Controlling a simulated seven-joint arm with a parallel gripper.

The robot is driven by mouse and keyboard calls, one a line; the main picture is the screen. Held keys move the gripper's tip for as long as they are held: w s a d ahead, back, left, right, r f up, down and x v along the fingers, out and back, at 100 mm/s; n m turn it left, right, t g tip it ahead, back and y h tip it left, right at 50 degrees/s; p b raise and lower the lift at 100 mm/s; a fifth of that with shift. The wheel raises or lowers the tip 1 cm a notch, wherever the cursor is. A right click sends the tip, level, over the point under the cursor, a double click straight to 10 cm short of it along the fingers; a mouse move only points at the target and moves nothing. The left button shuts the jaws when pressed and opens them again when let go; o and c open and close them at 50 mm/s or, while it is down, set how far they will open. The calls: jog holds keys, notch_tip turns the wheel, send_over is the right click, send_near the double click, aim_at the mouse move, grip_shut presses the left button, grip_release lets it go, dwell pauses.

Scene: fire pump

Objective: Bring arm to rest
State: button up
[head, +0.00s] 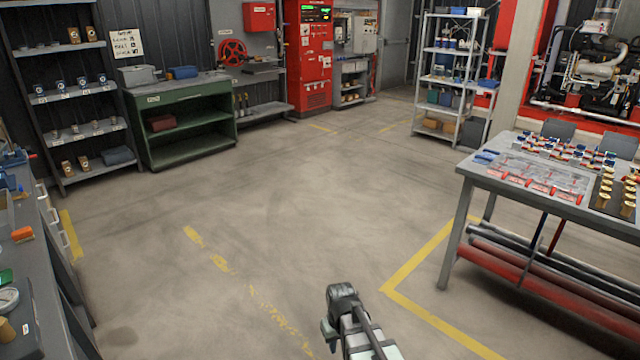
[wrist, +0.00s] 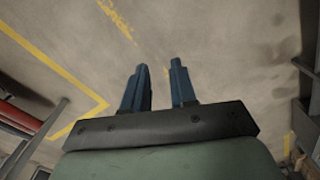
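My gripper (wrist: 160,84) shows in the wrist view with two blue fingers pointing up in the picture. The fingers are apart with bare floor (wrist: 220,60) visible between and beyond them. Nothing is between them. In the head view, part of my arm (head: 352,325) shows at the bottom, right of centre, over open floor. The fingers cannot be made out in that view. My arm is clear of the tables in the head view.
A grey table (head: 470,172) with small parts stands at right, with red and grey pipes (head: 540,285) beneath. A workbench (head: 40,300) runs along the left edge. Shelves (head: 75,95) and a green bench (head: 185,118) stand behind. The middle floor is clear, with yellow lines.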

jog(key=s+d+f+m, duration=0.2)
jog(key=s+d, duration=0.1)
jog(key=d, duration=0.3)
jog(key=s+d+f+m, duration=0.2)
jog(key=d, duration=0.4)
jog(key=s+f+g, duration=0.3)
jog(key=s+f, duration=0.7)
jog(key=s, duration=0.5)
jog(key=s+f+g, duration=0.3)
jog(key=s+f, duration=0.7)
jog(key=s, duration=0.4)
jog(key=shift+s+f+g, duration=0.3)
jog(key=shift+s+g, duration=0.1)
